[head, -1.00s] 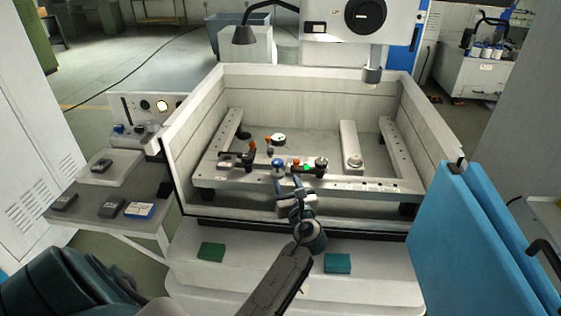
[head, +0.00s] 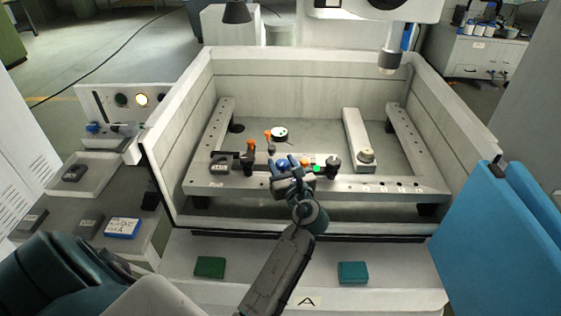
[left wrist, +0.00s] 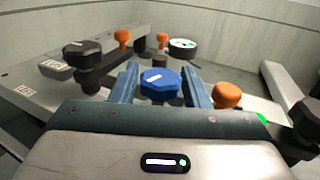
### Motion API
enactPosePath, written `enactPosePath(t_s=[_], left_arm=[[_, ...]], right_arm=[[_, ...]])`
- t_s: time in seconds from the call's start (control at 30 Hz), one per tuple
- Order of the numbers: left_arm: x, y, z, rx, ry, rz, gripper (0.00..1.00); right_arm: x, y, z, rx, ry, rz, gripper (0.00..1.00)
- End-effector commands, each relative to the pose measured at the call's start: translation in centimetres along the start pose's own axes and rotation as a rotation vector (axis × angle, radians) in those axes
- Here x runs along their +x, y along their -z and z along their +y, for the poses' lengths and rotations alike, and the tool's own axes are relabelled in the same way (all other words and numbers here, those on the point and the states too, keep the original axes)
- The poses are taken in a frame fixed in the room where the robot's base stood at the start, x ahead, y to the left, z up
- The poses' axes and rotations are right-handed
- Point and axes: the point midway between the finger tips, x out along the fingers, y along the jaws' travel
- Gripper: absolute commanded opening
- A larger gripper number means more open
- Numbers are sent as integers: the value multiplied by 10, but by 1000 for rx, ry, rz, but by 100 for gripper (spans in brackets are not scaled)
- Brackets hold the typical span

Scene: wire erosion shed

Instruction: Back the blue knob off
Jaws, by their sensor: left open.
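The blue knob (left wrist: 160,83) has a white mark on its top. It sits on the fixture bar (head: 390,186) inside the tank, and in the head view the knob (head: 282,164) is partly covered by my gripper. My left gripper (head: 291,163) is open, with one blue finger on each side of the knob. In the left wrist view the left gripper's fingers (left wrist: 160,85) stand apart around the knob; I cannot tell whether they touch it. My right gripper is not in view.
Beside the knob are orange knobs (left wrist: 228,95) and black clamps (left wrist: 85,50). A round dial (left wrist: 183,44) lies behind. A green block (head: 209,267) and a teal block (head: 353,272) lie on the front ledge. A blue panel (head: 490,245) stands right.

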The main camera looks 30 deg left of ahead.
Motion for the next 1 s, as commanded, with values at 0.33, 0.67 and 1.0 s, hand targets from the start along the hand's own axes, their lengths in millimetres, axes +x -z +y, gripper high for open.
enactPosePath(t_s=[0.33, 0.67, 1.0], left_arm=[[0, 0, 0, 0, 0, 1, 12], [0, -3, 0, 1, 36, 2, 11], [0, -7, 2, 7, 254, 2, 11]], right_arm=[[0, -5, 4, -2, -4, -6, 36], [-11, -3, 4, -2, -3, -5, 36], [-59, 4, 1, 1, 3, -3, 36]])
